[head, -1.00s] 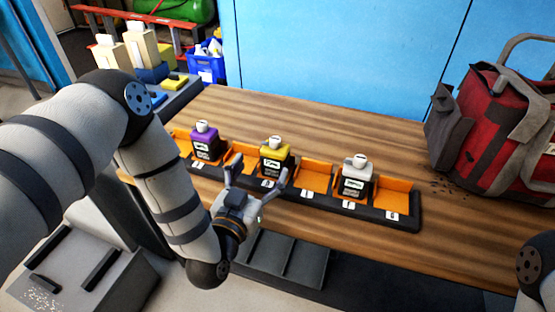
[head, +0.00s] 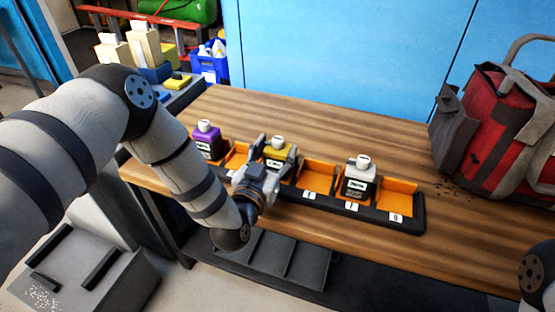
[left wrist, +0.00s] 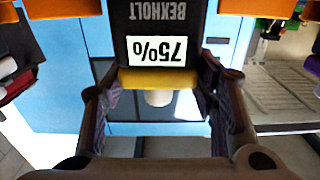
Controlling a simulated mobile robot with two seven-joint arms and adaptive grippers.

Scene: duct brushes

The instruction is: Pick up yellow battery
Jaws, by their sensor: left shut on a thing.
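The yellow battery (head: 280,151) is a dark block with a yellow upper part and a white knob. It sits upright in the orange rack (head: 340,207) on the wooden table. The fingers also show in the left wrist view (left wrist: 160,92), one on each side. My right gripper is out of view.
A purple battery (head: 207,141) stands left in the rack and a white one (head: 360,178) right. Empty orange compartments (head: 317,178) lie between and beside them. A red and grey bag (head: 492,125) stands at the table's right. Bare table (head: 330,125) lies behind the rack.

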